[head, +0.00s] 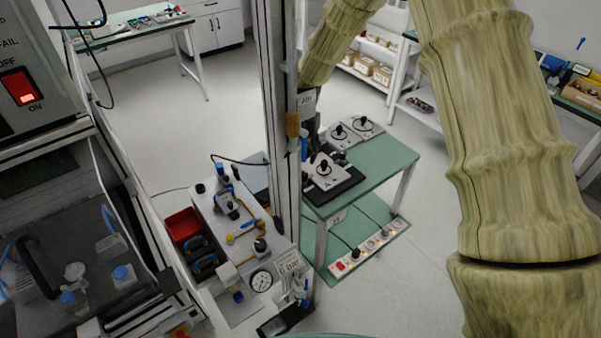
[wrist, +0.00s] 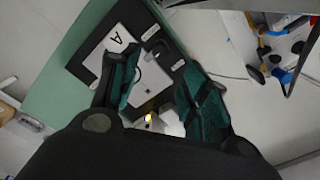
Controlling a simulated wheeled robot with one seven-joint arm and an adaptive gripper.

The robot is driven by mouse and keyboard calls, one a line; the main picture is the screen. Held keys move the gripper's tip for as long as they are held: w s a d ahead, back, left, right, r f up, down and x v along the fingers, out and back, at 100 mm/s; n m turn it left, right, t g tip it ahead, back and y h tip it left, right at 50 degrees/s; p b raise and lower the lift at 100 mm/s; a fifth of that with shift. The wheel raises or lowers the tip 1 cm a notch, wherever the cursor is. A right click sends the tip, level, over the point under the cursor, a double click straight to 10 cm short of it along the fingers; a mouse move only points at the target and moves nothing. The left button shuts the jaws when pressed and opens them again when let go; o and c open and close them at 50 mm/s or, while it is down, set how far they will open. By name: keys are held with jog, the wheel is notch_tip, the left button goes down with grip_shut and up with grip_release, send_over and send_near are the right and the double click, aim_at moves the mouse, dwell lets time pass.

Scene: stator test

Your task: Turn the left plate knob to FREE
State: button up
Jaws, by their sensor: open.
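In the head view, a grey plate marked A (head: 325,171) with a black upright knob (head: 323,166) sits on a black base at the near left of the green table. Two more grey plates with black knobs, a middle one (head: 342,135) and a far right one (head: 367,127), stand behind it. In the wrist view, plate A (wrist: 113,42) and its black base lie beyond my gripper (wrist: 157,66). Its fingers are open and apart, with part of the grey plate showing between them. The knob's setting is not readable.
A metal post (head: 279,120) stands left of the green table (head: 392,165). A white bench (head: 230,245) with hoses, a gauge and a red bin is at left. A power strip (head: 368,247) lies below the table.

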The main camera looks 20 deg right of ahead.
aim_at(304, 173)
jog(key=shift+f+p, duration=1.6)
jog(key=shift+f, duration=3.25)
grip_shut()
